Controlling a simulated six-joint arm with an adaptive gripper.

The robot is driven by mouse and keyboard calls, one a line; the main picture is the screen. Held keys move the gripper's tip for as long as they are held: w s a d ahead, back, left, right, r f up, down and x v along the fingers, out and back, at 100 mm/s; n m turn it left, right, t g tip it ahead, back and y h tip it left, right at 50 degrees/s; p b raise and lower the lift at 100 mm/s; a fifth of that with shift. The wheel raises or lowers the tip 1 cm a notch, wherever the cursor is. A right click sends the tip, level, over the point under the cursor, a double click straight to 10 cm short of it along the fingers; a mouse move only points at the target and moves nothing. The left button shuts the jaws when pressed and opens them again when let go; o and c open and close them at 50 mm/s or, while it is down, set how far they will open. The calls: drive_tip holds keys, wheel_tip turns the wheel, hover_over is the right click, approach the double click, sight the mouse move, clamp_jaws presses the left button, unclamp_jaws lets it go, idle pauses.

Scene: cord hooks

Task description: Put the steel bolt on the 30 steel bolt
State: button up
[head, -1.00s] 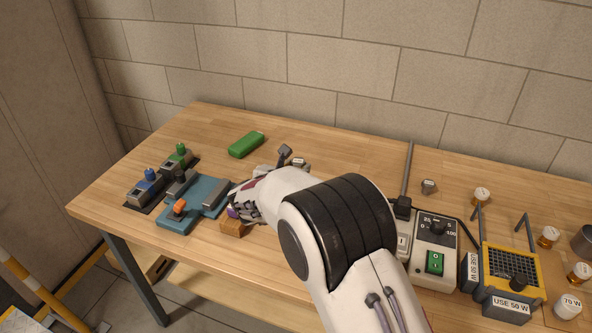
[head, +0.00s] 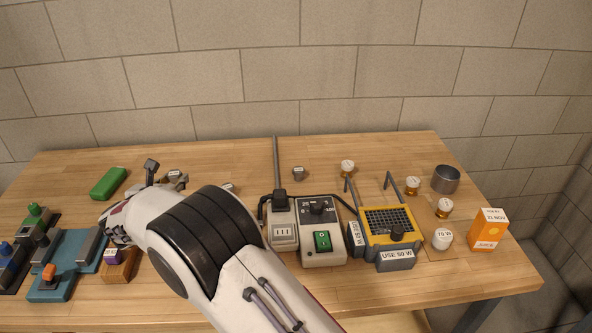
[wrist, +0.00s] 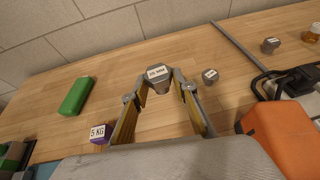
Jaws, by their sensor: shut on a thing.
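A grey steel bolt with a white label on its top sits between the fingertips of my gripper (wrist: 160,84) in the wrist view. The held bolt (wrist: 158,72) is gripped at its sides; its label is too small to read surely. It also shows in the head view (head: 174,175), beyond my arm, which hides most of the gripper. A second labelled grey bolt (wrist: 210,75) stands on the table just right of the fingers. A third one (wrist: 270,45) stands farther right, and it shows in the head view too (head: 298,173). I cannot read which is marked 30.
A green block (head: 109,183) lies at the left back. A purple 5 KG piece (wrist: 98,132) is left of the fingers. A blue fixture (head: 70,262) is at the left front. A power unit (head: 321,238) and yellow-framed box (head: 388,228) stand right. The back middle table is mostly clear.

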drive_tip(key=w+d+r+m+g+h, duration=0.1)
drive_tip(key=w+d+r+m+h, duration=0.25)
drive_tip(key=w+d, duration=0.65)
drive_tip(key=w+d+m+g+h, duration=0.1)
drive_tip(key=w+d+m+h, duration=0.1)
drive_tip(key=d, duration=0.5)
drive_tip(key=w+d+m+g+h, duration=0.2)
drive_tip(key=d+h, duration=0.1)
drive_tip(key=d, duration=0.5)
drive_tip(key=shift+f+m, duration=0.35)
drive_tip(key=shift+d+f, duration=0.1)
drive_tip(key=shift+d, duration=0.6)
drive_tip(key=shift+s+d+f+m+g+h, duration=0.1)
drive_tip(key=shift+s+d+m+g+h, duration=0.1)
drive_tip(key=shift+d+m+g+h, duration=0.25)
drive_tip(key=shift+d+f, duration=0.2)
drive_tip(key=shift+d, duration=0.5)
drive_tip(key=shift+d, duration=0.35)
drive_tip(key=shift+s+d+f+m+g+h, duration=0.15)
drive_tip(key=shift+d+f+m+g, duration=0.15)
drive_tip(key=shift+d, duration=0.6)
drive_tip(key=shift+d+f+m+g+h, duration=0.15)
drive_tip(key=shift+d+m+g, duration=0.2)
drive_tip(key=shift+d, duration=0.55)
